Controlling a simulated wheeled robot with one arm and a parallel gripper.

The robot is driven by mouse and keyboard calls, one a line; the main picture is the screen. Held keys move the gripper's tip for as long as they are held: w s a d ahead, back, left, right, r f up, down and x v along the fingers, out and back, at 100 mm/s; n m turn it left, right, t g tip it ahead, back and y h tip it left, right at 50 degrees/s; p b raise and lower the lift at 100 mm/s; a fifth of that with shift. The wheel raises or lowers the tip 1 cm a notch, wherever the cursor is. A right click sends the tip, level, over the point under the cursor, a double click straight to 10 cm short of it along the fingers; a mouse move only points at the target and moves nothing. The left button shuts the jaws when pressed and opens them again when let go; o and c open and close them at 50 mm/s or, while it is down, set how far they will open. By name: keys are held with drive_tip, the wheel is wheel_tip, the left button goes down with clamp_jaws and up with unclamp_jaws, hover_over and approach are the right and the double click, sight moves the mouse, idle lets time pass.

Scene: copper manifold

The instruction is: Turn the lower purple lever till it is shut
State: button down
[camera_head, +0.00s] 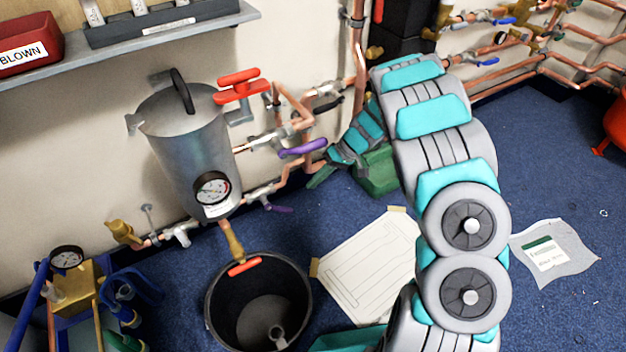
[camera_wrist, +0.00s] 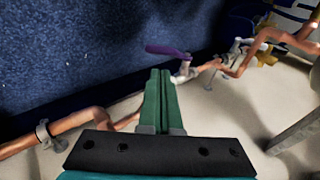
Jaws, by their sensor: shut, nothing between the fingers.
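The lower purple lever (camera_head: 276,207) sits on a small metal valve on the copper pipe at the lower right of the grey tank, just above the blue floor. A second purple lever (camera_head: 303,149) is higher up, on the pipework. My gripper (camera_head: 313,184) is to the right of the lower lever and below the upper one. In the wrist view, the green fingers of my gripper (camera_wrist: 160,72) are together and empty. A purple lever (camera_wrist: 167,51), seemingly the lower one, shows just past the fingertips. I cannot tell whether they touch it.
The grey tank (camera_head: 185,135) with a gauge stands left of the levers. A red lever (camera_head: 238,78) is above. A black bucket (camera_head: 212,318) stands on the floor below. A green box (camera_head: 378,180) is behind my arm. Copper pipes run close around my gripper.

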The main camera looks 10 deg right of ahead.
sight(288, 210)
drive_tip(key=x, duration=1.1)
drive_tip(key=shift+b, duration=0.3)
drive_tip(key=shift+a+f+g+y+b, duration=0.15)
drive_tip(key=shift+f+g+y+b, duration=0.35)
drive_tip(key=shift+f+y+b, duration=0.65)
drive_tip(key=y, duration=0.1)
drive_tip(key=f+y, duration=0.1)
drive_tip(key=a+f+m+g+y, duration=0.1)
drive_tip(key=y, duration=0.1)
drive_tip(key=shift+s, duration=0.35)
drive_tip(key=shift+s+a+f+y, duration=0.1)
drive_tip(key=shift+a+y, duration=0.2)
drive_tip(key=shift+y, duration=0.25)
drive_tip(key=shift+s+a+f, duration=0.25)
drive_tip(key=shift+a+f, duration=0.2)
drive_tip(key=shift+a, duration=0.1)
drive_tip(key=shift+a+f, duration=0.1)
drive_tip(key=shift+b, duration=0.3)
